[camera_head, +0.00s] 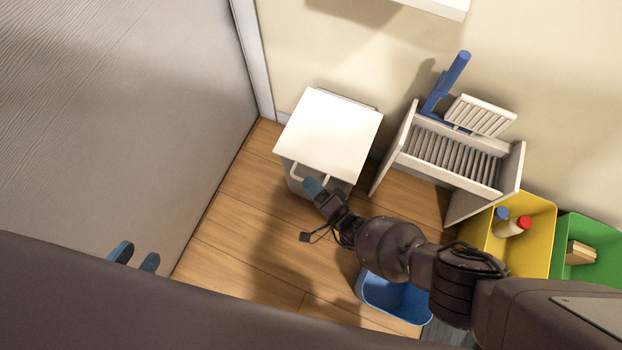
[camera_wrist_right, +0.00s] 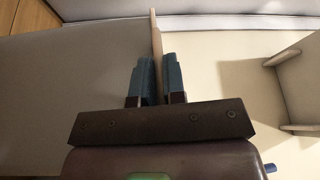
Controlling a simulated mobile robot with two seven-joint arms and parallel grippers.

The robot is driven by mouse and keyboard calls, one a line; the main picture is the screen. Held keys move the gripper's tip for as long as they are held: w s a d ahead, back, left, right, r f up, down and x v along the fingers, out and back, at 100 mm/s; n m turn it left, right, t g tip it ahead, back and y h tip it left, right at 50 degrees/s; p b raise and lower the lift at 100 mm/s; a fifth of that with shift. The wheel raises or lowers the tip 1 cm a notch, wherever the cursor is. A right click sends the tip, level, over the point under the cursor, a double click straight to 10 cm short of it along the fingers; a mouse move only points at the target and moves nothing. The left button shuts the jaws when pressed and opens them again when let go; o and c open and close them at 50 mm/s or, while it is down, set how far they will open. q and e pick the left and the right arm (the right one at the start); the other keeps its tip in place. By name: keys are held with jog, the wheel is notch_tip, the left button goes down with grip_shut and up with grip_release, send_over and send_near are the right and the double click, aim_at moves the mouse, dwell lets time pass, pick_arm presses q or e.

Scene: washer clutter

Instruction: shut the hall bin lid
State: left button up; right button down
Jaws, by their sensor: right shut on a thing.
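The hall bin (camera_head: 297,184) stands against the back wall in the head view, with its square white lid (camera_head: 330,133) over its top. I cannot tell how far the lid is raised. My left gripper (camera_head: 135,256) is open and empty at the lower left, partly hidden by my own body.
A white slatted rack (camera_head: 455,150) with a blue-handled item stands right of the bin. A yellow crate (camera_head: 535,245) with bottles, a green crate (camera_head: 600,228) and a blue container (camera_head: 395,297) lie further right and in front. A grey panel rises at left; floor between is clear.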

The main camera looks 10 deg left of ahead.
pick_arm(q)
jog(key=shift+s, duration=0.1)
pick_arm(e)
jog(key=shift+w+d+f, duration=0.1)
jog(key=shift+w+d, duration=0.35)
jog(key=c, duration=1.2)
grip_release()
jog(key=shift+a+f, duration=0.1)
jog(key=shift+f, duration=0.05)
pick_arm(q)
jog(key=shift+f, duration=0.1)
pick_arm(e)
jog(key=shift+s+a, duration=0.1)
jog(key=shift+s, duration=0.05)
jog(key=shift+s+d, duration=0.35)
jog(key=shift+d, duration=0.1)
pick_arm(q)
jog(key=shift+d+f+m+g+p, duration=0.25)
jog(key=shift+g+p, duration=0.25)
jog(key=shift+p, duration=0.4)
pick_arm(e)
jog(key=r+v, duration=0.1)
jog(key=v, duration=0.8)
jog(key=shift+s+d+f, duration=0.2)
jog(key=shift+d+f, duration=0.1)
jog(key=shift+f, duration=0.15)
pick_arm(q)
jog(key=shift+a+r, duration=0.1)
jog(key=shift+r, duration=0.1)
